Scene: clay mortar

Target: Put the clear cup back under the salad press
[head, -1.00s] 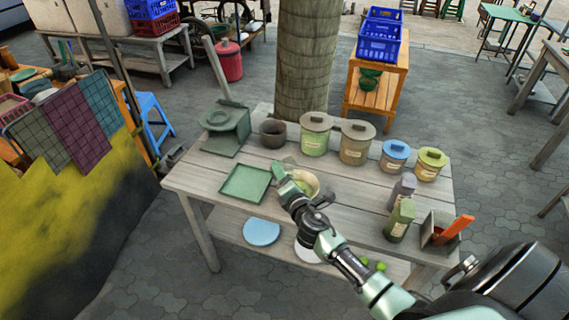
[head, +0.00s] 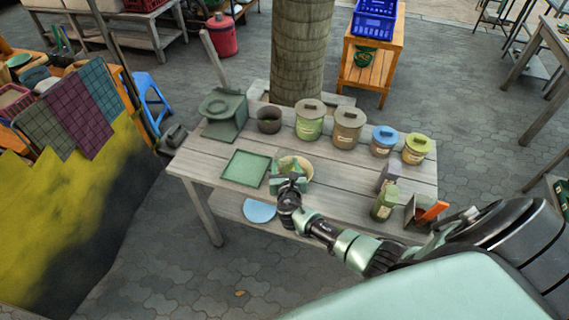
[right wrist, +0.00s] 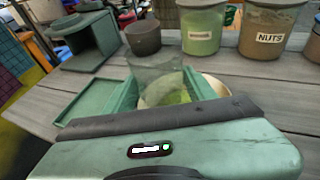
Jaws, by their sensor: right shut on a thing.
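The clear cup (right wrist: 157,72) is between the fingers of my right gripper (right wrist: 165,98) in the right wrist view, and the gripper is shut on it. Its lower part is hidden by the gripper body. In the head view my right gripper (head: 289,178) is over the front middle of the table, beside a tan bowl. The salad press (head: 222,108), a dark green box-like stand with a round top and a raised lever, stands at the table's back left. It also shows at the upper left in the right wrist view (right wrist: 90,45). My left gripper is not in view.
A green square tray (head: 246,168) lies between the gripper and the press. The tan bowl (head: 308,171) with green contents is close behind the gripper. A dark pot (head: 269,119) stands right of the press. Lidded canisters (head: 310,122) line the back; bottles (head: 384,204) stand at right.

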